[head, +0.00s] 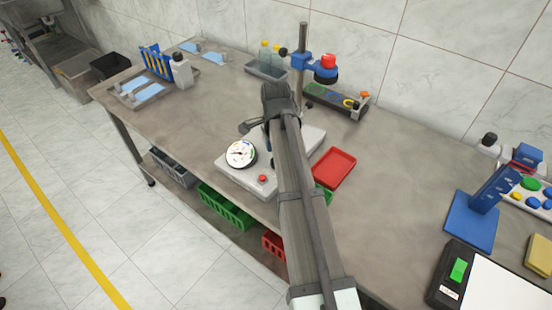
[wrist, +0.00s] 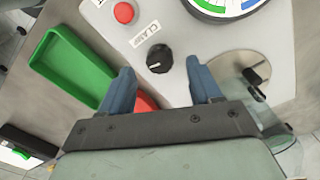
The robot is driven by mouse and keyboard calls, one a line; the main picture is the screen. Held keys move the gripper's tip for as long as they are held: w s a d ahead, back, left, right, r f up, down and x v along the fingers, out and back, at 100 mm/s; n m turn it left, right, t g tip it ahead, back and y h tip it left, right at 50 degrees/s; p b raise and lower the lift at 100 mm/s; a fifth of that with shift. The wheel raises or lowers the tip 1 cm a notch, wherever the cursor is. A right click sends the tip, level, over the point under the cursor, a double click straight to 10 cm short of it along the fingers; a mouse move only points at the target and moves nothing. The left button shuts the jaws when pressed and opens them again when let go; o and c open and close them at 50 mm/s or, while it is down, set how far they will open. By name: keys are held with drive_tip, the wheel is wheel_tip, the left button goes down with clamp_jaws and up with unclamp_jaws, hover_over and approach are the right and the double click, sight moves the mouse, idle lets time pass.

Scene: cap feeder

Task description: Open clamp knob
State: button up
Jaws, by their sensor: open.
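The black clamp knob (wrist: 159,58), with a pale pointer mark, shows in the wrist view on the light grey feeder panel (wrist: 172,22). A "CLAMP" label (wrist: 145,34) sits just above it. My gripper (wrist: 159,70) is open, with a blue finger on either side of the picture and the knob lying between the fingertips. I cannot tell the height of the fingertips above the panel; no contact with the knob shows. In the head view the feeder's pale base (head: 226,164) is partly covered by my arm, which hides the knob and most of my gripper.
A red button (wrist: 124,12) and a dial gauge (head: 241,153) are on the feeder near the knob. A round metal plate (wrist: 238,68) and clear guard lie at the right. A red tray (head: 334,167) stands beside the base.

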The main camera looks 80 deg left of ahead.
drive_tip(key=shift+f, duration=1.7)
drive_tip(key=c, duration=1)
